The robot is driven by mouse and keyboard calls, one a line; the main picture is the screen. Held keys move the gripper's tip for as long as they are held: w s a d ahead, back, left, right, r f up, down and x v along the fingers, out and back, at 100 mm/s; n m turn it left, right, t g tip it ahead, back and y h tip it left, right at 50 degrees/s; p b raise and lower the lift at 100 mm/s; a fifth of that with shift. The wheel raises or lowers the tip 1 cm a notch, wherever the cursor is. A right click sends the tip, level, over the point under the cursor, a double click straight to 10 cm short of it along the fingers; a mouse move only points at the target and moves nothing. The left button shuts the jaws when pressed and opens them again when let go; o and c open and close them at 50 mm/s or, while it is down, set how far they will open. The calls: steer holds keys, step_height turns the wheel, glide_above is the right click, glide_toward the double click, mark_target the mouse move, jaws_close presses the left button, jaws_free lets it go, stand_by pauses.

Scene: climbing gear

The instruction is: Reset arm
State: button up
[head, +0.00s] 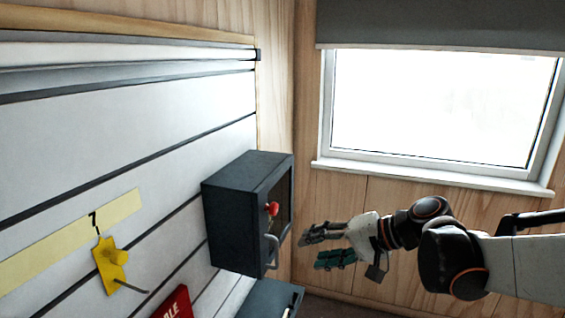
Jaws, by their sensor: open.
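My gripper (318,250) is open, with nothing seen between its fingers. It is at the lower middle of the head view, at the end of my arm (430,235), which reaches in from the right edge. The fingertips point left toward a dark box (237,215) mounted on the white slatted wall. They look just right of the box's handle side; I cannot tell the exact gap in depth.
The box has a red knob (272,209) and a grey handle (272,252). A yellow hook (111,265) and a red sign (174,303) are on the slatted wall (150,165). A second dark box (268,299) sits below. A window (440,105) is behind my arm.

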steer(key=s+d+f+n+h, duration=0.1)
steer(key=s+d+f+h, duration=0.1)
steer(key=s+d+h, duration=0.3)
steer(key=s+d+f+n+t+h, duration=0.1)
steer(key=s+d+h, duration=0.4)
steer(key=s, duration=0.8)
steer(key=shift+s+d+f+n+t, duration=0.35)
steer(key=shift+f+n, duration=0.25)
steer(key=shift+n, duration=0.2)
